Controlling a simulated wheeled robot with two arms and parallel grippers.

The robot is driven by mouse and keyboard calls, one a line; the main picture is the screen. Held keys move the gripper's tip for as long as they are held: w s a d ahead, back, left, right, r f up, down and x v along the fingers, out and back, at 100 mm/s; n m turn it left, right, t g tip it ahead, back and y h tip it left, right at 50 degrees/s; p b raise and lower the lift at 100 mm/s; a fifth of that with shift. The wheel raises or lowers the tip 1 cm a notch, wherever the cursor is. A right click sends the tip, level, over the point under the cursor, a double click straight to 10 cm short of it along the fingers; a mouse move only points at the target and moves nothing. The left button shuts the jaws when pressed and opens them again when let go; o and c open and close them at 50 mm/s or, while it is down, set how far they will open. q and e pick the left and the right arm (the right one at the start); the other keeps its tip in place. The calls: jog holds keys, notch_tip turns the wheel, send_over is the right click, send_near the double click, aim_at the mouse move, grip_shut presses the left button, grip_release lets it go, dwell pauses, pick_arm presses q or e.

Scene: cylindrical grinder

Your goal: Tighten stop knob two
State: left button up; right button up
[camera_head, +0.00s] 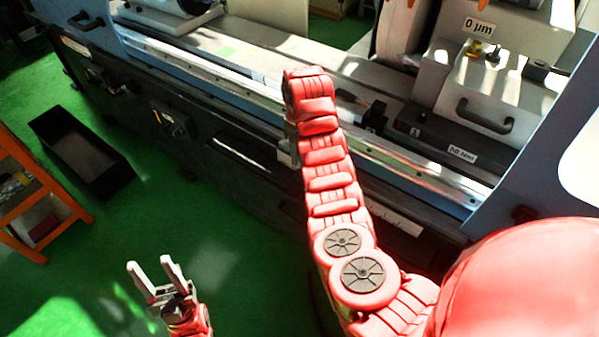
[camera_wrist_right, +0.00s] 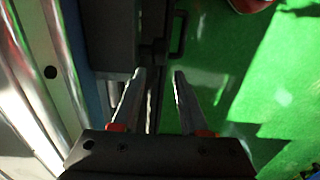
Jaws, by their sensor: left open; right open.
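The cylindrical grinder (camera_head: 262,62) runs across the head view, with a long bright rail along its front. I cannot make out stop knob two for certain in either view. My left gripper (camera_head: 151,266) is open and empty above the green floor, well apart from the machine. My right arm reaches across to the machine's front rail in the head view. Its gripper is mostly hidden behind the arm there. In the right wrist view my right gripper (camera_wrist_right: 160,74) is open with nothing between its fingers. It points down past the machine's dark front edge.
A black open bin (camera_head: 82,155) stands on the floor at the left, near an orange shelf cart (camera_head: 30,195). A grey handle (camera_head: 484,117) and a "0 µm" label (camera_head: 479,27) are on the machine at the right. The green floor (camera_head: 235,250) in front is clear.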

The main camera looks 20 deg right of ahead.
aim_at(300, 171)
notch_tip(300, 171, down, 6)
jog(key=b, duration=0.3)
jog(key=shift+f+p, duration=0.2)
jog(key=shift+p, duration=0.2)
jog(key=shift+f, duration=1.1)
grip_shut()
